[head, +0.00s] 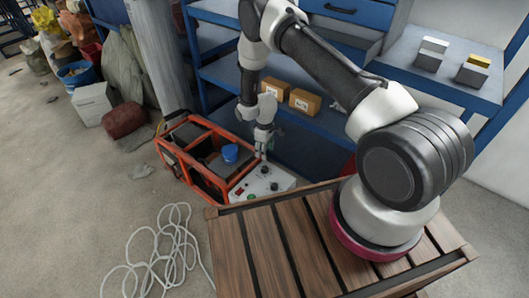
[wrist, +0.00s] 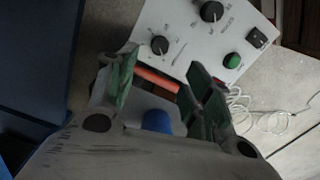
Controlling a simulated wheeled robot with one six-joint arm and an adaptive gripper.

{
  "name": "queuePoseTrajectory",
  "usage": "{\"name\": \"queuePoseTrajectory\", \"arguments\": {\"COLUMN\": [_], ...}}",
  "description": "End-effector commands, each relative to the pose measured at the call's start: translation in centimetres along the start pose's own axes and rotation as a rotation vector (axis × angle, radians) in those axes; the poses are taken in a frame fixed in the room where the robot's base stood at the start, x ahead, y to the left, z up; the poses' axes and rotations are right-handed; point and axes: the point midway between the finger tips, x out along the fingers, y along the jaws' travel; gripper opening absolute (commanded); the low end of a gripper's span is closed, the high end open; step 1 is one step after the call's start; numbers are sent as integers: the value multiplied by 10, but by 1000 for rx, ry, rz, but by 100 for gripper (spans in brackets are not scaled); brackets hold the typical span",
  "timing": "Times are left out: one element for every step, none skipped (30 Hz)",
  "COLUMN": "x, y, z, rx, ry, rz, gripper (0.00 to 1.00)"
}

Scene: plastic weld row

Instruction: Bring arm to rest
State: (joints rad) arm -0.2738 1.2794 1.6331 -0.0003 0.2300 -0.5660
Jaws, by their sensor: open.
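My gripper (head: 262,148) hangs down close to the white control panel of an orange-framed machine. In the wrist view its two green-padded fingers (wrist: 160,88) are spread apart with nothing held between them. The white control panel (head: 250,186) has knobs, a green button and a red part. In the wrist view the panel (wrist: 190,45) lies beyond the fingertips, with two black knobs, a green button (wrist: 232,60) and a black switch (wrist: 257,37). I cannot tell whether a finger touches the panel. My arm reaches out from the wooden slatted top.
The orange frame (head: 188,165) surrounds the gripper's left side, with a blue object (head: 230,153) inside. A blue shelf (head: 325,118) with cardboard boxes (head: 304,101) stands close behind. A white cable (head: 165,250) lies on the floor. Open floor is at left.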

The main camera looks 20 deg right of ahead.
Motion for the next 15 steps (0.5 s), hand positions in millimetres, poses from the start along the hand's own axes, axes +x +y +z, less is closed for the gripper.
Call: {"name": "queuePoseTrajectory", "arguments": {"x": [0, 0, 0, 0, 0, 0, 0, 0, 0, 0, 0, 0, 0, 1, 2], "y": [0, 0, 0, 0, 0, 0, 0, 0, 0, 0, 0, -2, -5, -9, -16], "z": [0, 0, 0, 0, 0, 0, 0, 0, 0, 0, 0, 3, 8, 14, 26], "rx": [0, 0, 0, 0, 0, 0, 0, 0, 1, 6, 16, 37, 61, 84, 108], "ry": [0, 0, 0, 0, 0, 0, 0, 0, 0, 0, -2, -14, -33, -57, -89], "rz": [0, 0, 0, 0, 0, 0, 0, 0, 0, 0, -1, -9, -20, -33, -50], "gripper": [50, 50, 50, 50, 50, 50, 50, 50, 50, 50, 50, 50, 50, 50, 50]}}
